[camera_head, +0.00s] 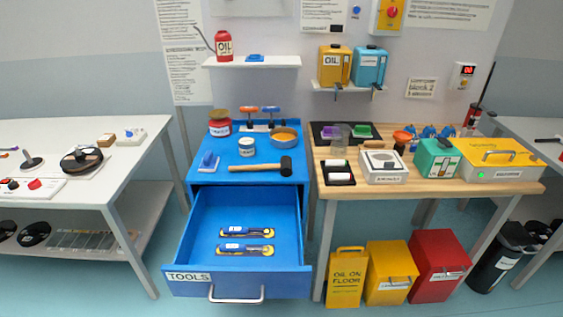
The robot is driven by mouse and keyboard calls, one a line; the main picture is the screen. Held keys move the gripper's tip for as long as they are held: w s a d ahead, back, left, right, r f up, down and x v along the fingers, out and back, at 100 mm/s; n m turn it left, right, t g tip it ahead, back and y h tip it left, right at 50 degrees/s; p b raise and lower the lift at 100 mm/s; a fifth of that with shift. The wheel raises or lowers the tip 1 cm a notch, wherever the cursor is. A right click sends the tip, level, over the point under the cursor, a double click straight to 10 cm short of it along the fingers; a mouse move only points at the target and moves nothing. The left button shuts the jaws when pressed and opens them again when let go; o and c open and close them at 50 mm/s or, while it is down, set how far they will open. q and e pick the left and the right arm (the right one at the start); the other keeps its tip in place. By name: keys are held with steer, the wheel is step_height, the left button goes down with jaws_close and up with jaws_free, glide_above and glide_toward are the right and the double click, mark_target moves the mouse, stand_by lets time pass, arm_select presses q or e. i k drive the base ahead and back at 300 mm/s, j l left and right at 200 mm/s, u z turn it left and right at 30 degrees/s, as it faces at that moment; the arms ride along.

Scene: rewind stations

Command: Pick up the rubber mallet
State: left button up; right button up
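The rubber mallet (262,167) lies on the top of the blue tool cabinet (219,176), near its front edge. Its wooden handle points left and its black head is at the right. Nothing covers it. Neither of my grippers shows in the head view.
A wooden bench (420,186) with several items adjoins on the right.

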mark_target(286, 167)
steer(key=i+l+u, duration=0.1)
steer(key=l, duration=0.3)
steer(key=i+l, duration=0.2)
steer(key=l, duration=0.2)
steer(key=i+l+u, duration=0.15)
steer(key=l, duration=0.3)
steer(key=i+l, duration=0.1)
steer(key=l, duration=0.3)
steer(key=i+l+u, duration=0.15)
steer(key=l, duration=0.3)
steer(key=k, duration=0.05)
